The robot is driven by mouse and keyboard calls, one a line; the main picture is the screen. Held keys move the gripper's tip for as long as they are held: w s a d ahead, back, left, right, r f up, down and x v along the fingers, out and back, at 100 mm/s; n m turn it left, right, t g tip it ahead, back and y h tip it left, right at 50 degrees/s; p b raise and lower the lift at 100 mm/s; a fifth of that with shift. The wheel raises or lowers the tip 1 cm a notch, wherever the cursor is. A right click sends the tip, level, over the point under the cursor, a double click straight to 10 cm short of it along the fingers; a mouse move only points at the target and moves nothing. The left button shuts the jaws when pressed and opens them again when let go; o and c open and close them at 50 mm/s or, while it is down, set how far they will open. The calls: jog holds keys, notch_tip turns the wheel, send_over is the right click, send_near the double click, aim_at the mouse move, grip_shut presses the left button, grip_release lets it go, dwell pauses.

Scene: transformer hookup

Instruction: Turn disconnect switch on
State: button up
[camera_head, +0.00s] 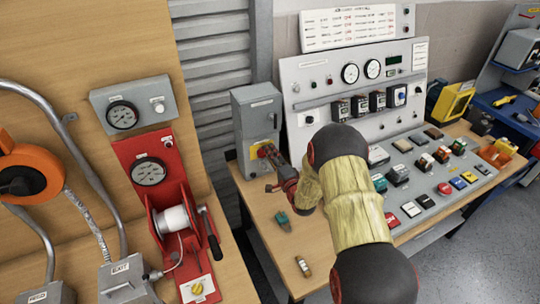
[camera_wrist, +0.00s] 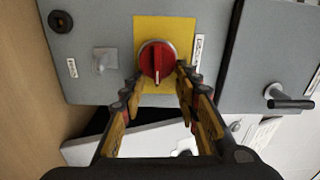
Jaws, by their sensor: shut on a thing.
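The disconnect switch is a grey box (camera_head: 255,108) on the wooden table, with a yellow plate and a red rotary knob (camera_wrist: 157,62) on its face. In the wrist view the knob's raised grip runs about upright in the picture. My gripper (camera_wrist: 160,76) is at the knob, one finger on each side, shut on it. In the head view my gripper (camera_head: 273,164) reaches the box's lower front from the right, and my arm hides part of the table and panel.
A grey meter panel (camera_head: 350,75) and a sloping panel of switches (camera_head: 430,172) stand right of the box. Small loose parts (camera_head: 283,220) lie on the table in front. A red winch stand (camera_head: 160,190) is at the left.

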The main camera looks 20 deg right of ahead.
jog(key=shift+s+f+m, duration=0.15)
jog(key=shift+f+m, duration=0.35)
jog(key=shift+f, duration=0.05)
jog(key=o, duration=1.2)
jog(key=shift+r, duration=0.15)
jog(key=shift+o, duration=0.2)
jog(key=shift+r, duration=0.1)
jog(key=s, duration=1.1)
jog(key=shift+s, duration=0.35)
